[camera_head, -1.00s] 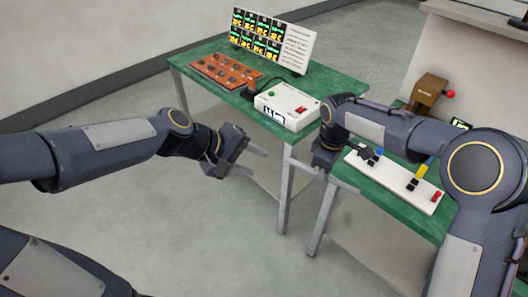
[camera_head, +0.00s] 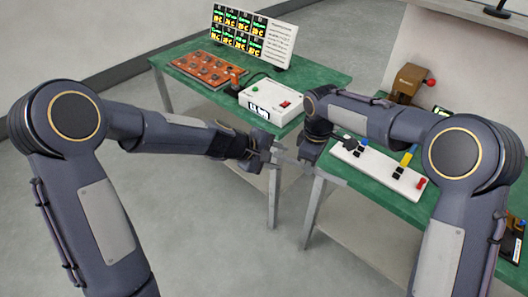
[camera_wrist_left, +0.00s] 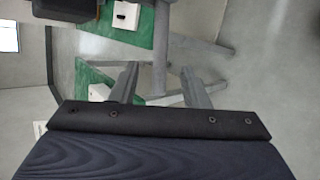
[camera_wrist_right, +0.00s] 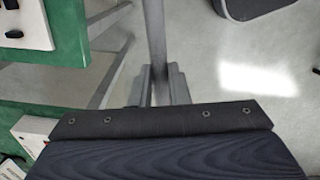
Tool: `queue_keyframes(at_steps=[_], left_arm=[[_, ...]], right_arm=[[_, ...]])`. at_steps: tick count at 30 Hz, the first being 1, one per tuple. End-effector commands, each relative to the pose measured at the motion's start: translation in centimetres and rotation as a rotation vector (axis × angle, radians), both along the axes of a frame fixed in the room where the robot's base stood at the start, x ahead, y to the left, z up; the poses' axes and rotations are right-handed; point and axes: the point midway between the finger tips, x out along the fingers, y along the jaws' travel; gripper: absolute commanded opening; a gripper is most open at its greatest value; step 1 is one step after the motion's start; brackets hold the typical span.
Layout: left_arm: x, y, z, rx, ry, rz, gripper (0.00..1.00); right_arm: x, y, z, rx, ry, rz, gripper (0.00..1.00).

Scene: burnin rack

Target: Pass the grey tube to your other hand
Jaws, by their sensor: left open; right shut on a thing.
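My right gripper (camera_head: 309,153) is shut on the grey tube, in front of the tables. In the right wrist view its fingers (camera_wrist_right: 161,88) stand close together around a grey bar (camera_wrist_right: 157,45), which looks like the tube; it is hard to tell from the table legs behind. My left gripper (camera_head: 276,156) is open, close beside the right gripper on its left, fingers pointing towards it. In the left wrist view its fingers (camera_wrist_left: 160,85) are well apart, with grey bars behind them. I cannot tell whether the tube lies between them.
A green table (camera_head: 325,78) carries an orange board (camera_head: 207,69), a display panel (camera_head: 252,36) and a white box (camera_head: 270,101). A second green table at right holds a white switch strip (camera_head: 380,170) and a brown device (camera_head: 407,83). The floor in front is clear.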

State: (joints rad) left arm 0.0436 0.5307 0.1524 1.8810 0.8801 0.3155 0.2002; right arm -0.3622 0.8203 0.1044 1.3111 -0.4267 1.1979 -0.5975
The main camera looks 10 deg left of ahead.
Motion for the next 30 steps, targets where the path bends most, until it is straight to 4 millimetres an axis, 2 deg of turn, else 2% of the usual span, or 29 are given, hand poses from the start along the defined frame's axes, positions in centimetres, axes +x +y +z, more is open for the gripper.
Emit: queue_keyframes(at_steps=[6,15,24,26,27,30], left_arm=[[0.78,-0.99,-1.10,0.000,0.000,0.001,0.42],[0.84,-1.10,-1.18,0.001,0.000,0.001,0.42],[0.83,-1.08,-1.18,0.000,0.000,0.000,0.03],[0.83,-1.08,-1.18,0.000,0.000,0.000,0.00],[0.83,-1.09,-1.17,0.000,-0.001,-0.001,0.00],[0.83,-1.09,-1.17,0.000,-0.001,-0.001,0.00]], right_arm=[[0.00,0.00,0.02,0.000,0.000,0.000,0.00],[0.00,0.00,0.01,0.000,0.000,0.000,0.00],[0.00,0.00,0.01,0.000,0.000,0.000,0.00],[0.01,0.00,0.01,0.000,0.000,0.000,0.00],[0.01,0.00,0.02,0.000,0.000,0.000,0.19],[0.01,0.00,0.02,0.000,0.000,0.000,0.33]])
